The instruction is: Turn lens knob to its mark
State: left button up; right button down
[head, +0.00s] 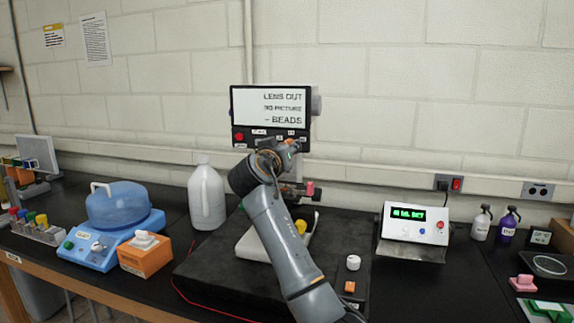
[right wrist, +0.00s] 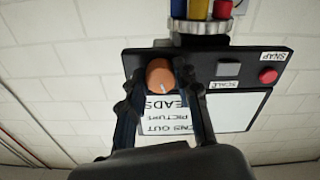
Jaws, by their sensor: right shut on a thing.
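An orange knob (right wrist: 159,74) with a short white pointer line sits on the dark lower panel of the screen unit in the right wrist view, which shows the panel upside down. My right gripper (right wrist: 164,86) has its two dark fingers on either side of the knob and is shut on it. In the head view my right gripper (head: 289,150) is at the right part of the panel under the screen (head: 270,104) and largely hides the knob. The screen reads "LENS OUT", "NO PICTURE", "BEADS". The knob's mark cannot be made out. My left gripper is not in view.
A red button (right wrist: 268,76) labelled SNAP and a grey SCALE control (right wrist: 229,68) share the panel. A white jug (head: 206,197) stands left of my arm. A control box (head: 415,224) with a green display stands on the right.

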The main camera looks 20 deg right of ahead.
jog(key=shift+f+m+b, duration=0.1)
jog(key=shift+m+b, duration=1)
jog(key=shift+m, duration=0.6)
jog(key=c, duration=1)
grip_release()
jog(key=shift+a, duration=0.1)
jog(key=v, duration=1.2)
